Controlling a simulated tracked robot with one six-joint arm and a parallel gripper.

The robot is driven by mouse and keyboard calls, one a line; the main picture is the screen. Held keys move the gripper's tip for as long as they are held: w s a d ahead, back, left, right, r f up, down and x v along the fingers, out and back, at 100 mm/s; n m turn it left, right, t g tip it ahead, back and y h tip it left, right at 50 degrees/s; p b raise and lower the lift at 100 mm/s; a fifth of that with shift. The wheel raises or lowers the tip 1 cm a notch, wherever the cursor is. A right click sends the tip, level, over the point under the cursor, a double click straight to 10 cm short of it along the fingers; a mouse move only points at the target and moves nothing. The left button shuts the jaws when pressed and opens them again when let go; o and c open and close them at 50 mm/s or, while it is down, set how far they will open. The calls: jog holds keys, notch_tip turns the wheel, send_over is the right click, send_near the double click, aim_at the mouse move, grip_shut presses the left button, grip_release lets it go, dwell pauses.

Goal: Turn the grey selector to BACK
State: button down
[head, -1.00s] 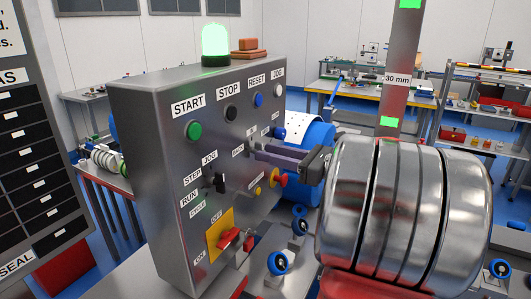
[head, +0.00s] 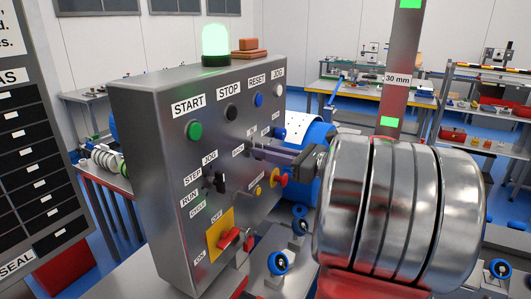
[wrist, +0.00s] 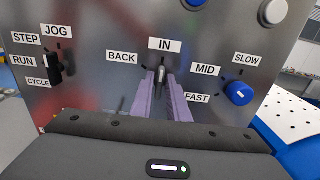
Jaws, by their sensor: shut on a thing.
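The grey selector (wrist: 161,75) is on the control panel in the wrist view. In the head view my gripper (head: 254,151) reaches the panel from the right. The selector is hidden there by the fingers.
The steel control box (head: 150,190) also carries a black mode knob (wrist: 54,65) and a blue speed knob (wrist: 239,93), one on each side of my gripper. A red-and-yellow button (head: 280,177) and a red switch (head: 228,239) sit lower. A green lamp (head: 215,45) is on top.

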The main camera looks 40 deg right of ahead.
jog(key=shift+n, duration=0.3)
jog(key=n, duration=1.1)
jog(key=shift+a+f, duration=0.2)
jog(key=shift+a, duration=0.05)
jog(key=shift+n, duration=0.3)
dwell(0.4)
jog(key=c, duration=1.8)
grip_release()
jog(key=shift+s, duration=0.1)
jog(key=shift+o, duration=0.2)
jog(key=shift+s+d, duration=0.1)
jog(key=v, duration=1.3)
jog(key=shift+s, duration=0.3)
